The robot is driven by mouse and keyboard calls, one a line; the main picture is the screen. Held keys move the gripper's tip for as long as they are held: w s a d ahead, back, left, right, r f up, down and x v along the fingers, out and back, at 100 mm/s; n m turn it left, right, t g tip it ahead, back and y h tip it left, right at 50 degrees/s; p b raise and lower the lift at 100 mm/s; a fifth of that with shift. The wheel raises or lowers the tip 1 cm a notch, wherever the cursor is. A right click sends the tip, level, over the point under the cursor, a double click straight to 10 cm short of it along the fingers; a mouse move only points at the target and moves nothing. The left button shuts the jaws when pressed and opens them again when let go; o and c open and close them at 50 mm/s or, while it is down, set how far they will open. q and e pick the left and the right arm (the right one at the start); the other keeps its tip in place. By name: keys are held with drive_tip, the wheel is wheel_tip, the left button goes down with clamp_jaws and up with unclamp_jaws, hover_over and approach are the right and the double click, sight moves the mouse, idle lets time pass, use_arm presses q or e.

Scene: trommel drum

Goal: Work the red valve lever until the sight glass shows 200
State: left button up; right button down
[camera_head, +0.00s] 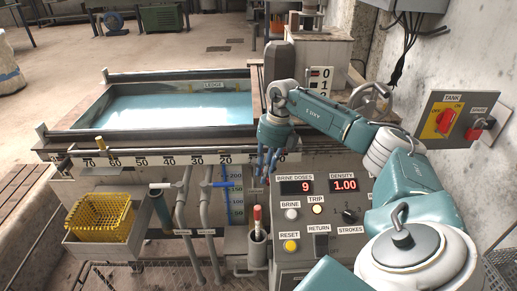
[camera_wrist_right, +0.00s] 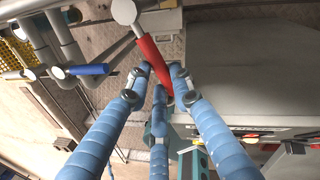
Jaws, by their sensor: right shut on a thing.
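My right gripper (camera_head: 268,165) is in front of the tank's front panel, its blue fingers pointing down. In the right wrist view its fingers (camera_wrist_right: 160,80) close around the red valve lever (camera_wrist_right: 150,52), which slants from a pale round pivot at upper left. In the head view the gripper hides that lever. The sight glass (camera_head: 236,203) stands just left of the gripper, with blue marks including 200 and 150; its liquid level is too small to read. My left gripper is out of view.
A blue-handled lever (camera_head: 224,184) sits left of the gripper on grey pipes. The control box (camera_head: 325,240) at right shows brine doses 9 and density 1.00. A holder with a red-topped stick (camera_head: 257,213) and a yellow basket (camera_head: 100,216) are near the tank (camera_head: 165,140).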

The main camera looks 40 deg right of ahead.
drive_tip(key=c, duration=1.5)
unclamp_jaws()
drive_tip(key=r, duration=0.4)
drive_tip(key=d+r, duration=0.1)
drive_tip(key=r, duration=0.3)
drive_tip(key=s+d+r, duration=0.1)
drive_tip(key=r, duration=0.2)
drive_tip(key=shift+d+r, duration=0.1)
drive_tip(key=shift+r, duration=0.3)
